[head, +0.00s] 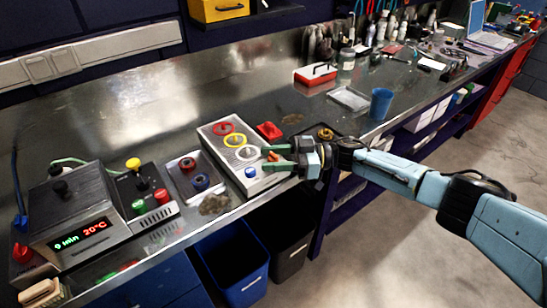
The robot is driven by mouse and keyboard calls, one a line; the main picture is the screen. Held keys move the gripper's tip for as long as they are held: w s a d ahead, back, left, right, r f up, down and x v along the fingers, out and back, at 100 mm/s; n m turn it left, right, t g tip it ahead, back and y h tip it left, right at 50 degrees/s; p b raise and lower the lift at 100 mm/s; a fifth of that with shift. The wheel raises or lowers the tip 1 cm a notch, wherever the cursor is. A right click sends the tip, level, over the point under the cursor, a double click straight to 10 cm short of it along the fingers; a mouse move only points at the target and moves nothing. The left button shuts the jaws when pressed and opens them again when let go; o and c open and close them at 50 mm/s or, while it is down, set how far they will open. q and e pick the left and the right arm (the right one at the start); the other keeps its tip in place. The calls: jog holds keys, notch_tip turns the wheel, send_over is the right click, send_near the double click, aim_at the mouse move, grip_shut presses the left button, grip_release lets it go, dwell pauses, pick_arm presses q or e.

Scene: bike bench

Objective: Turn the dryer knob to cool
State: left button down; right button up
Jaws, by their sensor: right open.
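A grey box, likely the dryer (70,222), stands at the left end of the metal bench. Its display (80,237) reads "0 min" in green and "20°C" in red. A dark round knob (60,187) sits on its top; its setting is too small to read. My right gripper (266,158) is open, far to the right of the dryer, with its fingers over or beside the right end of a light panel (218,128). I cannot tell whether it touches the panel. My left gripper is out of view.
A dark control box (145,198) with yellow, red and green knobs stands right of the dryer. A tray (182,164) holds red and dark blue round parts. The panel carries red, yellow and white rings. A blue cup (381,103) stands farther right. Blue and black bins are below the bench.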

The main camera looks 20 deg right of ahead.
jog(key=b+v, duration=0.1)
jog(key=v, duration=1.2)
jog(key=shift+d+b, duration=0.2)
jog(key=shift+b, duration=0.2)
jog(key=shift+s, duration=0.1)
